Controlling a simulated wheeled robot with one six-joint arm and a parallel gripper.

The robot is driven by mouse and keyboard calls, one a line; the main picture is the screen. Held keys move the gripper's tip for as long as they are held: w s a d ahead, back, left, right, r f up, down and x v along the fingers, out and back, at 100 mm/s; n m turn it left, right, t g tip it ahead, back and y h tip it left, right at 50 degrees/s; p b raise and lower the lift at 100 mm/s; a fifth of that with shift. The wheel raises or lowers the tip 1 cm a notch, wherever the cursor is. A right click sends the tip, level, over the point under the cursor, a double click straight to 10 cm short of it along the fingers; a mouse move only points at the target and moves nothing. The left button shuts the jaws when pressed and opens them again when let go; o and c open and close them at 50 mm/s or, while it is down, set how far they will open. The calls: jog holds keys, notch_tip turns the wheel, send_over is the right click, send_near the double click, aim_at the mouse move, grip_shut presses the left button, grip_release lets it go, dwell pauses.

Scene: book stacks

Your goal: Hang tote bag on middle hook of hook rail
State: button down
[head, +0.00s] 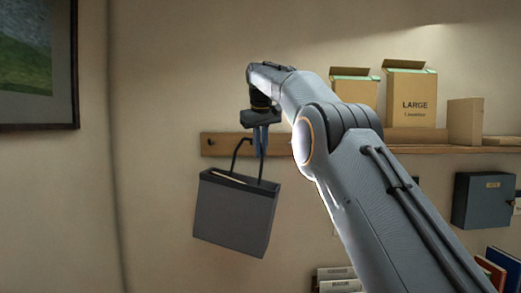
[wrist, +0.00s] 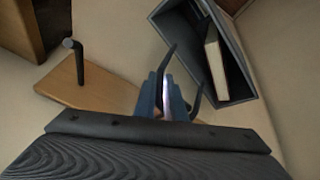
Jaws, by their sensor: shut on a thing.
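The dark grey tote bag (head: 234,218) hangs below my gripper (head: 261,138), slightly tilted, with a pale book-like item inside. My gripper is shut on its black handle. In the wrist view the fingertips (wrist: 165,97) close at the handle, and the bag's open top (wrist: 237,58) shows beyond them. The wooden hook rail (head: 222,152) is on the wall behind. One dark hook (head: 210,142) shows near its left end; in the wrist view a hook (wrist: 73,50) stands out from the rail (wrist: 65,88). The other hooks are hidden, and the handle appears apart from the visible hook.
A wall shelf (head: 450,149) with cardboard boxes (head: 409,100) is on the right. Below it are a dark grey wall box (head: 483,200) and several books (head: 490,272). A framed picture (head: 38,128) hangs at left. The wall left of the bag is bare.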

jog(key=shift+r, duration=0.15)
jog(key=c, duration=1.7)
grip_release()
jog(key=shift+d, duration=0.15)
jog(key=shift+c, duration=0.2)
jog(key=shift+s+a, duration=0.1)
jog(key=shift+a, duration=0.2)
jog(key=shift+f, duration=0.3)
jog(key=v, duration=0.5)
jog(key=s+b, duration=1)
jog(key=s, duration=0.2)
jog(key=shift+d+r, duration=0.25)
jog(key=shift+d, duration=0.1)
